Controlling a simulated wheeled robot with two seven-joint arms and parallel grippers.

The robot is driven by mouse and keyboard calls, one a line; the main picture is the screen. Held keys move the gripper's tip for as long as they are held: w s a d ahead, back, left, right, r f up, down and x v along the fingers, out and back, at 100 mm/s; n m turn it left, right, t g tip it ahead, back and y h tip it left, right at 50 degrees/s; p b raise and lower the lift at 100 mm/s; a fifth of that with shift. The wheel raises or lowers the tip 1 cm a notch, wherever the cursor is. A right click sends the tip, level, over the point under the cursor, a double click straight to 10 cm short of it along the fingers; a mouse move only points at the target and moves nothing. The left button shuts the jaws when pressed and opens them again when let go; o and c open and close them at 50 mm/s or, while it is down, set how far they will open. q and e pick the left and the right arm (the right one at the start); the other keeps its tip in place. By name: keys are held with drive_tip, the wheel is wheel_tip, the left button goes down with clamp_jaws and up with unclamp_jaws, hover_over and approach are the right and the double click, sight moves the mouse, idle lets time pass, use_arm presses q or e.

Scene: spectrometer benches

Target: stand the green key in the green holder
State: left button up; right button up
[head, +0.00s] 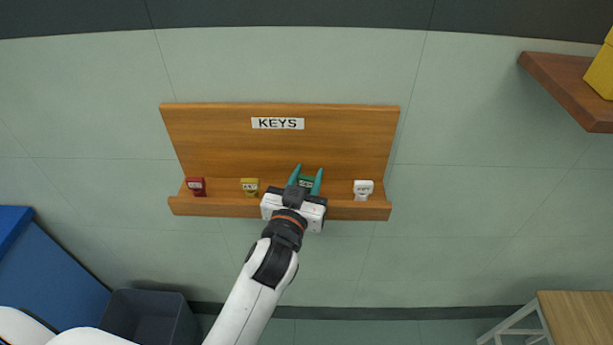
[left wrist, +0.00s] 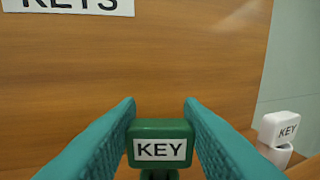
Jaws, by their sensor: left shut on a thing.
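The green key (head: 306,183) is at the wooden key rack (head: 285,150), between the teal fingers of my left gripper (head: 307,174). In the left wrist view the green key (left wrist: 160,143) is upright, its KEY label facing me. My left gripper (left wrist: 160,112) is shut on its head, one finger on each side. A small dark part shows under the head, cut off by the frame edge. I cannot make out the green holder; my gripper and the key cover that part of the ledge. My right gripper is not in view.
On the rack's ledge stand a red key (head: 196,186) and a yellow key (head: 250,187) to the left, and a white key (head: 363,188) to the right. A KEYS sign (head: 278,123) is on the backboard. A wooden shelf (head: 565,88) juts out at upper right.

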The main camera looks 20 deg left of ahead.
use_arm(q)
drive_tip(key=shift+f+b, duration=0.5)
drive_tip(key=shift+f, duration=0.1)
drive_tip(key=o, duration=0.7)
drive_tip(key=shift+s, duration=0.1)
drive_tip(key=shift+s, duration=2.6)
approach(306, 185)
drive_tip(key=shift+s+r+b, duration=0.1)
drive_tip(key=shift+s+b, duration=0.2)
drive_tip(key=shift+b, duration=0.05)
